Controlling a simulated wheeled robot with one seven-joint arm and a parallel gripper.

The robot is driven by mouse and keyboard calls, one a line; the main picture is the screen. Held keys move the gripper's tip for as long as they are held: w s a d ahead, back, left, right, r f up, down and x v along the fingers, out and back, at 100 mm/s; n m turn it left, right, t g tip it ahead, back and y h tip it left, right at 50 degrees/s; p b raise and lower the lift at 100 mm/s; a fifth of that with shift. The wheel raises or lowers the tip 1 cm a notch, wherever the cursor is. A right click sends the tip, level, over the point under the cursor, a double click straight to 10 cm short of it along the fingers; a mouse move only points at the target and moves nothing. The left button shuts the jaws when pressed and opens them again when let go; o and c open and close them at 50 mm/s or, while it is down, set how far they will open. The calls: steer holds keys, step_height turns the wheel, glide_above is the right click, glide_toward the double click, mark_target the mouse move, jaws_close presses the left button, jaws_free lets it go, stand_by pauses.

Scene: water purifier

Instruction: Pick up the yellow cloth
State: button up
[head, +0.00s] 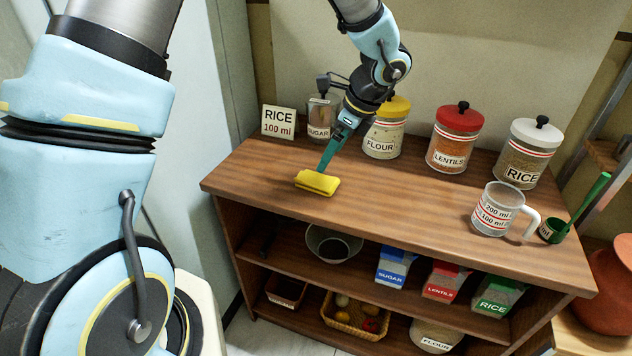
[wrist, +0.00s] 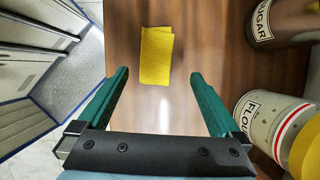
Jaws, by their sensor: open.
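The yellow cloth (head: 317,182) lies folded on the wooden counter near its left end in the head view. In the wrist view the yellow cloth (wrist: 157,55) lies ahead of the fingertips, nearer the left finger. My gripper (head: 323,168) points down over the cloth in the head view. In the wrist view my gripper (wrist: 158,75) has its two green fingers spread wide with nothing between them. In the head view the fingertips overlap the cloth's far edge, so I cannot tell the exact gap.
The flour jar (head: 384,134) and sugar jar (head: 318,118) stand close behind my gripper, with a rice sign (head: 278,122) to their left. Lentils (head: 455,140) and rice (head: 528,155) jars stand farther right. A measuring cup (head: 497,210) stands at the right. The middle counter is clear.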

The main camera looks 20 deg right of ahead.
mark_target(318, 177)
steer(key=shift+x, duration=1.05)
steer(key=shift+s+a+p+x, duration=0.15)
steer(key=shift+p+x, duration=0.35)
steer(key=shift+x, duration=0.95)
steer(key=shift+s+a+p+x, duration=0.15)
steer(key=shift+p+x, duration=0.3)
steer(key=shift+x, duration=0.95)
steer(key=c, duration=1.3)
